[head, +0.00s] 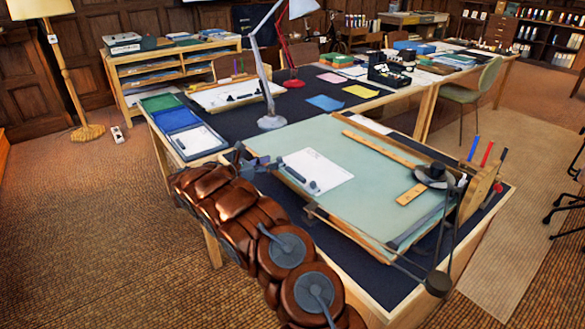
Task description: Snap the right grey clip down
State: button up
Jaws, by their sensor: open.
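A white sheet (322,170) lies on the green tilted drafting board (385,190). The right grey clip (314,186) is a small dark piece at the sheet's front edge. A longer dark piece (293,174) lies to its left, close to my gripper. Whether either piece is raised or down is too small to tell. My gripper (262,163) is at the board's left corner, left of both pieces and apart from the right clip. It is open, and its fingers are small and partly hidden by my brown arm.
A wooden ruler (380,149) lies across the board. A black lamp (436,178) and upright colored markers (486,153) are at the board's right end. A grey lamp (270,121) and stacked trays (190,135) stand behind my gripper.

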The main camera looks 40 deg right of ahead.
jog(key=shift+a+f+h+b, duration=0.2)
jog(key=shift+f+h+b, duration=0.3)
jog(key=shift+h+b, duration=0.3)
jog(key=a+r, duration=0.1)
jog(key=a, duration=0.7)
jog(key=s+r+m+g+y+p, duration=0.2)
jog(key=s+r+m+y+p, duration=0.1)
jog(key=s+r, duration=0.5)
jog(key=s+r+m+g+y+p, duration=0.2)
jog(key=s+r+m+y+p, duration=0.2)
jog(key=s+r, duration=0.5)
jog(key=s+m+p, duration=0.1)
jog(key=s+m, duration=0.1)
jog(key=s, duration=0.4)
jog(key=shift+s+a+r+m, duration=0.2)
jog(key=shift+s+a+m, duration=0.05)
jog(key=shift+a+m, duration=0.05)
jog(key=s+a+f+m+t+y+p, duration=0.2)
jog(key=s+a+m+y, duration=0.5)
jog(key=s+a, duration=1.8)
jog(key=s+t+y+p, duration=0.1)
jog(key=s+y, duration=0.1)
jog(key=y, duration=0.2)
jog(key=shift+a+m, duration=0.15)
jog(key=shift+m, duration=0.25)
